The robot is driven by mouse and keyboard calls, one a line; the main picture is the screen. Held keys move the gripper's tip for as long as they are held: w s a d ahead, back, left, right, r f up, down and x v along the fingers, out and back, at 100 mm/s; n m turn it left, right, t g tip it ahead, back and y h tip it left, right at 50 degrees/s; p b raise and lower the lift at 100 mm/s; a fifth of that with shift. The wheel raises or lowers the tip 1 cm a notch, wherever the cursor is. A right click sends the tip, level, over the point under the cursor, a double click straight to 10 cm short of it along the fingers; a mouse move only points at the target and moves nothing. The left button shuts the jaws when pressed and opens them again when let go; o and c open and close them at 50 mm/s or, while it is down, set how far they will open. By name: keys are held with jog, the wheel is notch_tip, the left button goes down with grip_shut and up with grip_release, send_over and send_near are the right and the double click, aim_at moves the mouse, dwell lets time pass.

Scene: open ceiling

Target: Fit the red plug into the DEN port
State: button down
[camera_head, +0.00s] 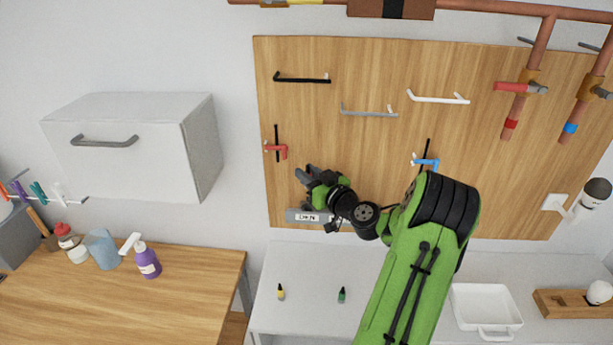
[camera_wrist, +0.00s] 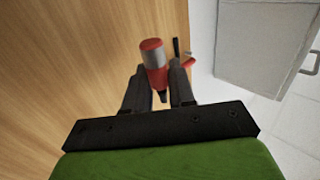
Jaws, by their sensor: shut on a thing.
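The red plug (camera_wrist: 153,56) shows in the wrist view as a red cylinder with a grey band and a dark narrow end. My gripper (camera_wrist: 159,90) is shut on it, with a black finger on either side. In the head view my gripper (camera_head: 303,175) is in front of the wooden board, above a grey strip with the DEN label (camera_head: 308,217). I cannot make out the plug there. The DEN port's opening is not clearly visible, and my arm covers part of the strip.
The wooden board (camera_head: 350,70) carries several handles. A red lever (camera_head: 276,148) on a black bar is just above my gripper, and a blue lever (camera_head: 426,162) is to the right. A yellow plug-like piece (camera_head: 281,292) and a green one (camera_head: 342,296) stand on the white table (camera_head: 310,315).

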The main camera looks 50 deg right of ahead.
jog(key=shift+f+b, duration=0.2)
jog(key=shift+b, duration=0.35)
notch_tip(320, 180, down, 6)
jog(key=b, duration=0.7)
jog(key=shift+r, duration=0.15)
jog(key=shift+r, duration=0.1)
jog(key=shift+b, duration=1.3)
dwell(0.4)
jog(key=shift+f+b, duration=1.25)
jog(key=shift+b, duration=0.55)
jog(key=c, duration=0.9)
grip_release()
jog(key=shift+o, duration=0.2)
jog(key=shift+s+f, duration=0.1)
